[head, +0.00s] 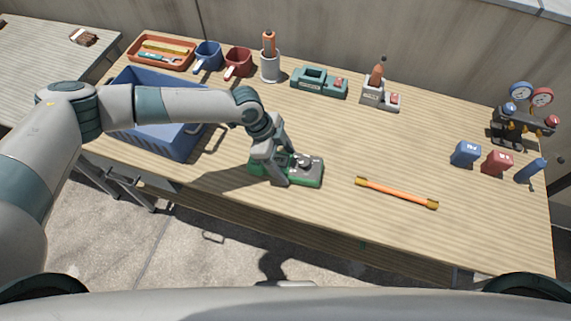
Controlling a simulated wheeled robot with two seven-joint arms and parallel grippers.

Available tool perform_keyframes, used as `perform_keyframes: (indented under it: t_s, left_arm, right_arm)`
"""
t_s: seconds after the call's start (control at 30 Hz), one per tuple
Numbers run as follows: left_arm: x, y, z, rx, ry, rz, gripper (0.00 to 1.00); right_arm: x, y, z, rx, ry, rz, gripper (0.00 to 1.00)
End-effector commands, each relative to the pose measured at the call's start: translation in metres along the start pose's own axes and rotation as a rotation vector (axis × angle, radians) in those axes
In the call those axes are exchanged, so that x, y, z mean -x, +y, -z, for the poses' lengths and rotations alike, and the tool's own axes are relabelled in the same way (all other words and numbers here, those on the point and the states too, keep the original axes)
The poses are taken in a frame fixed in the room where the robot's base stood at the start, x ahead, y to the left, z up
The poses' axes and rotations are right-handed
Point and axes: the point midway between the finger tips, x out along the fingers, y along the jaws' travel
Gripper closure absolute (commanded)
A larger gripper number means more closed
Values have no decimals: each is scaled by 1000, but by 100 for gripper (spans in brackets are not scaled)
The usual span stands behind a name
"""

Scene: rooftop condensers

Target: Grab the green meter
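The green meter (310,172) lies near the front edge of the wooden workbench, with a grey raised part and a dark knob on top. My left gripper (279,163) reaches down over its left half. One finger is at the near side of the meter, and the other is mostly hidden behind the gripper and meter. I cannot tell whether the fingers press on the meter or stand open around it. The meter seems to rest on the bench. My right gripper is not in view.
An orange bar with yellow ends (397,193) lies to the right of the meter. A blue bin (150,137) stands left, under my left arm. A teal device (320,82) and a grey holder (380,93) stand behind. A gauge set (522,122) is far right. The bench middle is clear.

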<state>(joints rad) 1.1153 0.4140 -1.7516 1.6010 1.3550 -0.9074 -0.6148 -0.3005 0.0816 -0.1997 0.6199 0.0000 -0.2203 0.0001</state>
Motion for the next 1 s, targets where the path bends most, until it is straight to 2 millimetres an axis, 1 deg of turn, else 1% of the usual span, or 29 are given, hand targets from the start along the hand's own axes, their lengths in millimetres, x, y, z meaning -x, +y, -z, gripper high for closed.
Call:
perform_keyframes:
  t_s: [0.03, 0.07, 0.1, 0.33, 0.47, 0.57, 0.77, 0.8, 1.0]
  left_arm:
    - [0, 0, 0, 0, 0, 1, 61]
    - [0, 0, 0, 0, 0, 1, 68]
    - [1, -1, 1, 0, 1, 2, 70]
    - [1, -1, 1, 0, 1, 2, 70]
    - [5, -1, 2, -1, 2, 2, 70]
    - [12, -2, 6, -2, 4, 3, 70]
    - [37, -1, 16, -3, 3, 4, 70]
    - [38, 4, 25, -7, 5, 1, 70]
    - [45, 23, 63, -8, 6, 1, 70]
  right_arm:
    - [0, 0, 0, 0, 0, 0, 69]
    - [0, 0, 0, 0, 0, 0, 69]
    - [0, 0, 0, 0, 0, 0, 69]
    - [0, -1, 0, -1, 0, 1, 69]
    - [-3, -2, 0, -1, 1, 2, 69]
    - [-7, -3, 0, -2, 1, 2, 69]
    - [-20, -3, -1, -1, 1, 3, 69]
    - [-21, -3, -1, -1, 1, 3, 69]
    - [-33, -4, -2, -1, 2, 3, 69]
